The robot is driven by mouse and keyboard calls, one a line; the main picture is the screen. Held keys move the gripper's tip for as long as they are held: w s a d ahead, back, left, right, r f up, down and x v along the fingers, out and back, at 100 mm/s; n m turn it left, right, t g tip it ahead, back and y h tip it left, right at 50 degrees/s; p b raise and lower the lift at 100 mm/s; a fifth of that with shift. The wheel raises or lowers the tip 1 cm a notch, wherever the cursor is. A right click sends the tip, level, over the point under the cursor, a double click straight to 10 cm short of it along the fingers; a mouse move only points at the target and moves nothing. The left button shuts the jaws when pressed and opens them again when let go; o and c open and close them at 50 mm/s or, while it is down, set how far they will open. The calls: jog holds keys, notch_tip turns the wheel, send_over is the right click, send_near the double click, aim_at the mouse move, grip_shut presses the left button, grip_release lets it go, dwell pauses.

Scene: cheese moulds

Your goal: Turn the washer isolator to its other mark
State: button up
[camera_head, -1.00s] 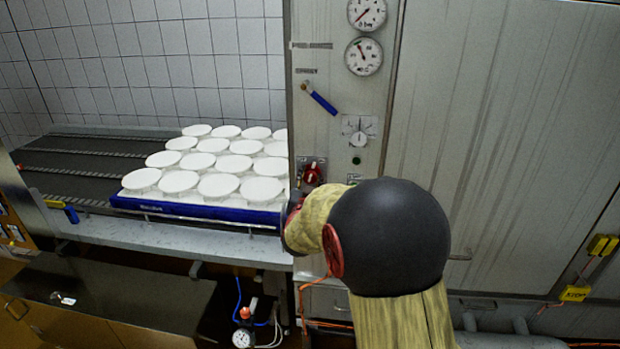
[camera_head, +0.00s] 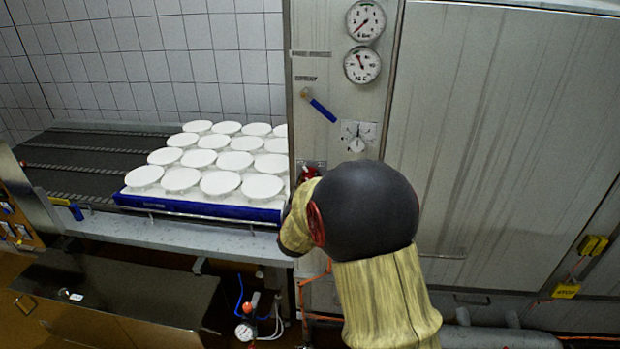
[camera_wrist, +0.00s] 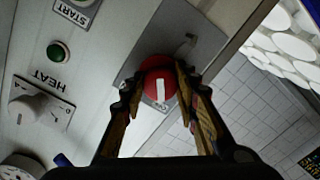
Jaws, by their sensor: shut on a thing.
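The washer isolator is a red round knob with a white bar on a grey plate. In the wrist view the knob (camera_wrist: 160,88) sits between my two fingers, and a mark label shows just below it. My gripper (camera_wrist: 157,85) is shut on the knob, one finger on each side. In the head view only a bit of the red knob (camera_head: 309,172) shows at the lower left of the panel. My dark wrist and yellow arm hide my fingers and most of the plate there.
The panel (camera_head: 340,85) also bears two gauges (camera_head: 363,66), a blue-handled lever (camera_head: 321,108) and a dial (camera_head: 357,136). In the wrist view a green button (camera_wrist: 59,52) and the heat dial (camera_wrist: 38,108) lie left. A blue tray (camera_head: 200,208) of white moulds stands left on the conveyor.

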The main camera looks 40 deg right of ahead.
jog(key=shift+r+n+p, duration=0.2)
jog(key=shift+n+p, duration=0.15)
jog(key=shift+n, duration=0.25)
jog(key=o, duration=1.1)
jog(key=shift+w+f, duration=0.1)
jog(key=shift+f, duration=0.05)
jog(key=shift+o, duration=0.3)
jog(key=f+v, duration=0.1)
jog(key=v, duration=1.1)
jog(key=shift+r, duration=0.4)
